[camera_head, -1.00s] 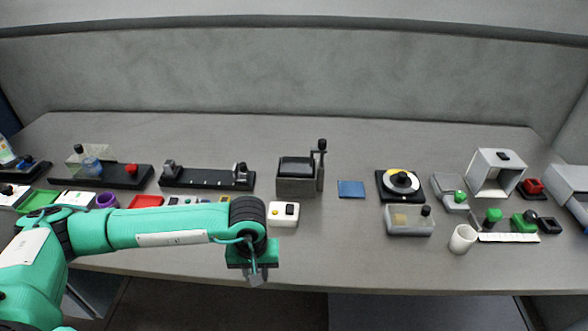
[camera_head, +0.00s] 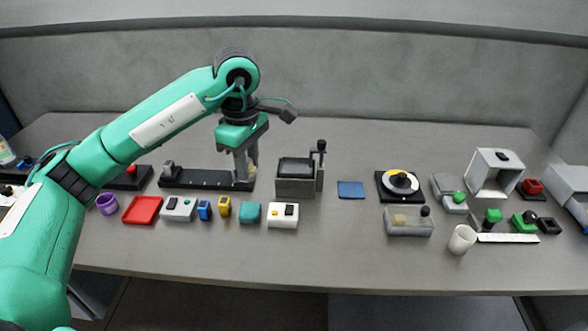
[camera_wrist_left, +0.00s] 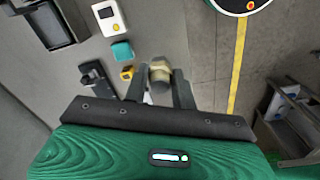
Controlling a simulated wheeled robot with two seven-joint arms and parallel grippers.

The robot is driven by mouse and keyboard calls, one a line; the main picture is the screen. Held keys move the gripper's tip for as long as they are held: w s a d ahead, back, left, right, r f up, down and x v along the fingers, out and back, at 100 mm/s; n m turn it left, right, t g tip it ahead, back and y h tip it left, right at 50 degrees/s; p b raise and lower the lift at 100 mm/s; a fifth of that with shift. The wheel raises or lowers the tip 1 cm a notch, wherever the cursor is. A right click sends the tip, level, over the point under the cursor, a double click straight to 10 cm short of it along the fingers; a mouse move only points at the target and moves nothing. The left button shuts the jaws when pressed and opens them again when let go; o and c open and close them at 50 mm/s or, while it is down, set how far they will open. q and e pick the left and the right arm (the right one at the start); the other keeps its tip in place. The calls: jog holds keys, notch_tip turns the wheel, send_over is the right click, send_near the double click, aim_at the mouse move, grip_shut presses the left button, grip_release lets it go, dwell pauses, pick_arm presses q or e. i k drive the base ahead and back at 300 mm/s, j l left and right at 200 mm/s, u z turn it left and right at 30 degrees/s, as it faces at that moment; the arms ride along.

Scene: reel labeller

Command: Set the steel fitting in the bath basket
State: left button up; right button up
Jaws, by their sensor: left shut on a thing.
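My left gripper (camera_head: 245,178) points down over the right end of the black rail fixture, left of the grey box. It is shut on a small tan and pale grey piece (camera_head: 254,160), which I take for the steel fitting. In the left wrist view the piece (camera_wrist_left: 160,72) sits between the two dark fingers. No basket stands out clearly. The grey box with a dark top and a side lever (camera_head: 296,186) may be the bath; it also shows at the upper left of the left wrist view (camera_wrist_left: 48,28). My right gripper is not in view.
The black rail fixture (camera_head: 205,180) lies beside the gripper. In front are a red tray (camera_head: 142,210), a teal block (camera_head: 250,212) and a white box with buttons (camera_head: 283,215). A blue pad (camera_head: 351,189) and a clear tank (camera_head: 410,222) stand right. The table's back middle is clear.

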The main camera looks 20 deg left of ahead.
aim_at(294, 169)
jog(key=i, duration=0.85)
jog(key=i+l+u, duration=0.2)
jog(key=l+u, duration=0.2)
jog(key=l, duration=0.25)
